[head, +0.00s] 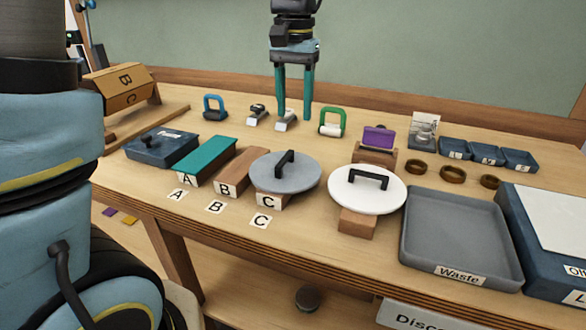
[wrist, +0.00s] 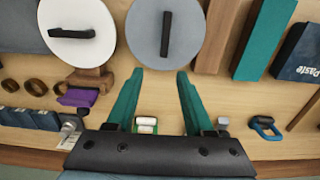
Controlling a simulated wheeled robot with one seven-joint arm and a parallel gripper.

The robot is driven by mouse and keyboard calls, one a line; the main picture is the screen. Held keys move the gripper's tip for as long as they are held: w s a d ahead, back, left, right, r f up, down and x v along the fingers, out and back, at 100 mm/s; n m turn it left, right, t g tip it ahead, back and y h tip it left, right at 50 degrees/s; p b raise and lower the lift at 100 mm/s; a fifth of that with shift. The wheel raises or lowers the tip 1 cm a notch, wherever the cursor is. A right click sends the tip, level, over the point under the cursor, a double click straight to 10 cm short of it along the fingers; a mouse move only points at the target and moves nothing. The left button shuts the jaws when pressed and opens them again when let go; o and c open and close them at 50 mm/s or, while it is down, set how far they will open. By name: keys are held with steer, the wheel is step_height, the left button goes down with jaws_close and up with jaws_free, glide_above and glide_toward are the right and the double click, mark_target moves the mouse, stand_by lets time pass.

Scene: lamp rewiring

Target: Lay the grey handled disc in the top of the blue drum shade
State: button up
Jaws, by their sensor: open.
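The grey disc (head: 304,179) lies flat on a block labelled C, with a dark bar handle upright on its top. In the wrist view the grey disc (wrist: 145,32) is at the top centre, its handle running up and down the picture. My gripper (head: 293,117) points down with its teal fingers apart and nothing between them. It hangs behind the disc, toward the wall, clear of it. In the wrist view my gripper (wrist: 160,74) has its fingertips just below the disc in the picture. I cannot make out a blue drum shade in either view.
A white handled disc (head: 345,194) on a wooden block stands right of the grey disc. A teal block (head: 207,158) and brown block (head: 241,168) lie left. Clamps, including a green one (head: 333,121), stand behind. A grey Waste tray (head: 455,230) is front right.

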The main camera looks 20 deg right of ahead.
mark_target(290, 151)
step_height(290, 151, down, 4)
steer(key=shift+r, duration=0.2)
steer(key=shift+a+f+p, duration=0.15)
steer(key=shift+f+p, duration=0.1)
steer(key=shift+f, duration=0.65)
steer(key=shift+a+f+p, duration=0.2)
steer(key=shift+f+p, duration=0.05)
steer(key=shift+f, duration=0.7)
steer(key=shift+a+f+p, duration=0.15)
steer(key=shift+f+p, duration=0.1)
steer(key=shift+f, duration=0.65)
jaws_close()
